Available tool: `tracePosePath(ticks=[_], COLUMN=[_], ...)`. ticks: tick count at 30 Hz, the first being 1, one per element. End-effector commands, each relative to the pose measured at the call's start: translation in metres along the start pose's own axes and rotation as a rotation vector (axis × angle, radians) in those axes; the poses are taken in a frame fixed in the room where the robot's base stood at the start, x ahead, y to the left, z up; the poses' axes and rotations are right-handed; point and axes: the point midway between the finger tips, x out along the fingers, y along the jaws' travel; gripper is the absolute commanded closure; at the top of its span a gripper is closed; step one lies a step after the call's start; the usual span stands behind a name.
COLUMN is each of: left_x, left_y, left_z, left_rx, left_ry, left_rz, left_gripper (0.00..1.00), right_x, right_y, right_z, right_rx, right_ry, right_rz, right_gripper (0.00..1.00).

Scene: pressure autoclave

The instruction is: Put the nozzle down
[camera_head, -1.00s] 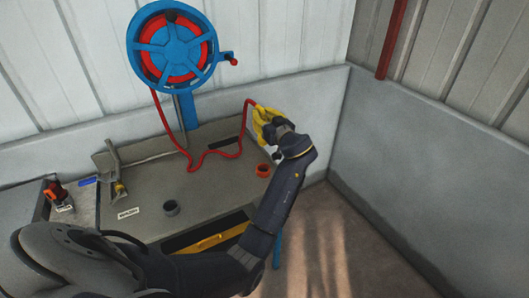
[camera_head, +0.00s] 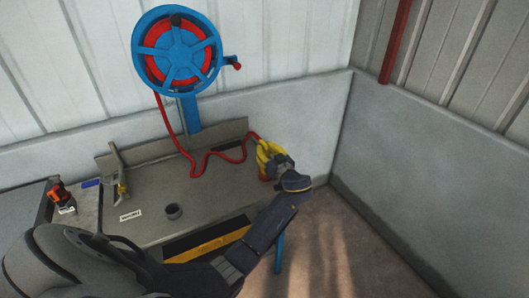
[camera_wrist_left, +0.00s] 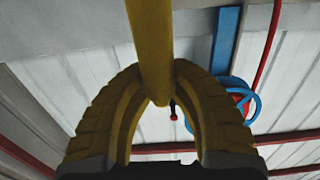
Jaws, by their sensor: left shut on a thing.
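My left gripper (camera_head: 266,158), with yellow fingers, is at the right end of the workbench (camera_head: 145,190). In the left wrist view its fingers (camera_wrist_left: 160,85) are shut around a yellow tube, the nozzle (camera_wrist_left: 150,40). The red hose (camera_head: 205,157) runs from the blue and red reel (camera_head: 177,50) down over the bench and up to the gripper. In the head view the fingers mostly cover the nozzle. I cannot tell whether the nozzle touches the bench. My right gripper is not in view.
A dark grey ring (camera_head: 173,211) lies on the bench. A red tool (camera_head: 60,195) and a blue item (camera_head: 91,183) are at the left. A yellow-grey tool (camera_head: 121,185) stands near the back edge. Walls rise behind and to the right; mid-bench is mostly clear.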

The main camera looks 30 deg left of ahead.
Motion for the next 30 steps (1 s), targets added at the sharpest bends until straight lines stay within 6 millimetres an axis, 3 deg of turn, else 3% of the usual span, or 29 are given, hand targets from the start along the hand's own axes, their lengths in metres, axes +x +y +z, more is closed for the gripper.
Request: tracePosePath(ticks=[17,18,24,30], left_x=[0.0004,0.0004,0.0005,0.0006], left_y=[-0.0003,-0.0003,-0.0004,-0.0005], left_z=[0.0127,0.0133,0.013,0.0127], left_rx=[-0.001,-0.001,-0.001,-0.001], left_ry=[0.0,-0.001,0.0,0.0], left_rz=[0.0,0.0,0.0,0.0], left_gripper=[1.0,0.79,0.56,0.56], right_x=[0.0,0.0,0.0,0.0], right_y=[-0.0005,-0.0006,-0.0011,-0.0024], right_z=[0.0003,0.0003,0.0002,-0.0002], right_rx=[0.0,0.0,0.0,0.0], right_ry=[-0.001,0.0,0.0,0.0], right_rz=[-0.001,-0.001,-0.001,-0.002], right_gripper=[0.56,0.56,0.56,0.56])
